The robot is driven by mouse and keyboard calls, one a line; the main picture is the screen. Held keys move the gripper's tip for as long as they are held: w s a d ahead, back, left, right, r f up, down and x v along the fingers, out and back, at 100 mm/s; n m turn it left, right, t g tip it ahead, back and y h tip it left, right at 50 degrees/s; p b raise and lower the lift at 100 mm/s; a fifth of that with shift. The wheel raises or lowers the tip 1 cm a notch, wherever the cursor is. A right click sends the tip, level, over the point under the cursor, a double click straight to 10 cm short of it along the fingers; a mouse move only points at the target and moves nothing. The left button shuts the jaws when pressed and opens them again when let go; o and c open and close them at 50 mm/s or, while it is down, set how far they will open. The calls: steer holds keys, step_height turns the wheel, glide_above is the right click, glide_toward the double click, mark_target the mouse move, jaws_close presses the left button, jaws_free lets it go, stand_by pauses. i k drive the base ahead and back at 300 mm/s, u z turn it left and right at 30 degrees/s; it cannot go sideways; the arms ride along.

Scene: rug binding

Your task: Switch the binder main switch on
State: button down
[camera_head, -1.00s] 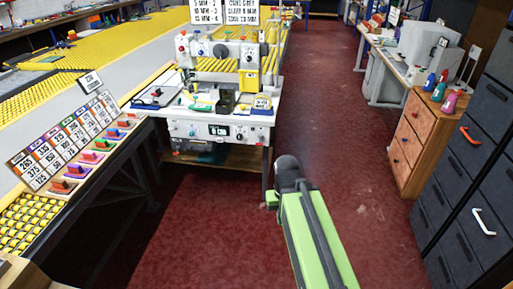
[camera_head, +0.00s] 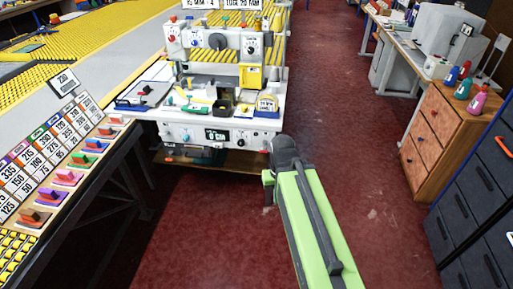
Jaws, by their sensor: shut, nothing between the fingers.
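The binder (camera_head: 175,131) is a white bench machine ahead of me, left of centre. Its upper head (camera_head: 197,42) carries several dials and knobs, among them a red knob (camera_head: 172,36) at the left. Its front panel has a lit display (camera_head: 216,134) and small round knobs beside it. I cannot tell which control is the main switch or how it is set. My green arm reaches up from the bottom to just right of the binder's front panel. My gripper is not visible; the arm's dark joint and a small green part below it show instead.
A rack of number cards and coloured blocks (camera_head: 66,177) runs along the left. A wooden drawer cabinet (camera_head: 436,137) stands right. Red floor (camera_head: 345,180) is open between them.

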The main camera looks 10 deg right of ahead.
mark_target(265, 142)
steer(key=u, duration=2.6)
steer(key=k, duration=0.85)
steer(key=z, duration=1.3)
steer(key=i, duration=1)
steer(key=u, duration=0.1)
